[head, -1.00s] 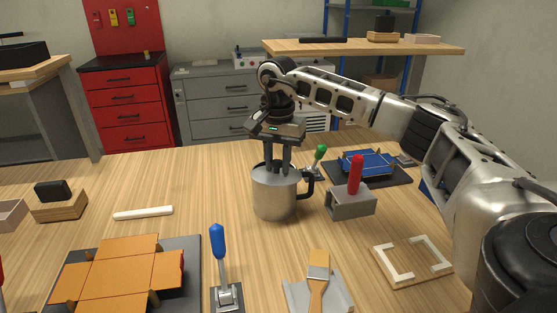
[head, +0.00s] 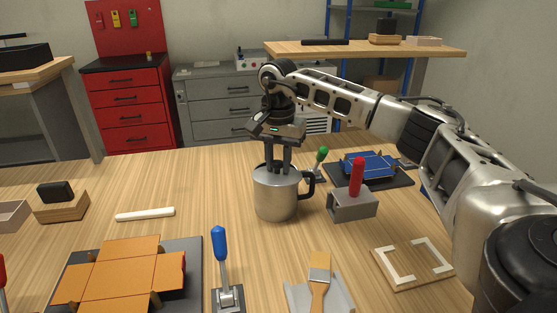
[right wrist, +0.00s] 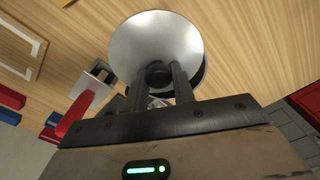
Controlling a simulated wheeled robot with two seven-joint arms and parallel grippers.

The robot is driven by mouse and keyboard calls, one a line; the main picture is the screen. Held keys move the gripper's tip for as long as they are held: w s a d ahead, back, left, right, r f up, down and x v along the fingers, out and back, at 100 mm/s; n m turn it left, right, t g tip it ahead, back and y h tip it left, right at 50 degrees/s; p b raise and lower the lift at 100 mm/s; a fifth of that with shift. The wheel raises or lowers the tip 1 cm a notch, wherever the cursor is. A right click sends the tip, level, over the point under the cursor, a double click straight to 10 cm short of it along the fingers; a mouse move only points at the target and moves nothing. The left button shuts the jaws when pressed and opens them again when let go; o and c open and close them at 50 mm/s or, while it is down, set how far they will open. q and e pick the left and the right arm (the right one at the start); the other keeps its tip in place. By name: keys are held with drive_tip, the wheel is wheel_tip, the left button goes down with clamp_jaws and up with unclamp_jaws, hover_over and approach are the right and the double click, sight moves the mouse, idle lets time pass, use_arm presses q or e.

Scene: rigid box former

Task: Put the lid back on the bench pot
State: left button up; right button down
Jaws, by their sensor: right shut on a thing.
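The bench pot (head: 276,195) is a metal mug-like pot with a dark handle on its right side, standing upright on the wooden bench. My right gripper (head: 279,168) points straight down at the top of the pot. In the right wrist view its fingers are shut on the dark knob of the round silver lid (right wrist: 153,38). The lid covers the pot's mouth in that view. In the head view the lid is hard to make out at the rim, so I cannot tell whether it is fully seated. My left gripper is not in view.
A grey block with a red handle (head: 356,180) stands close right of the pot, with a green-handled tool (head: 321,155) behind. Bench left of the pot is mostly clear.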

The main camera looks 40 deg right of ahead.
drive_tip(key=shift+w+d+f, duration=0.25)
drive_tip(key=shift+w+f, duration=0.15)
drive_tip(key=shift+w, duration=0.05)
drive_tip(key=shift+w, duration=0.1)
drive_tip(key=shift+w+d+p, duration=0.1)
drive_tip(key=shift+d+p, duration=0.1)
drive_tip(key=shift+p, duration=0.1)
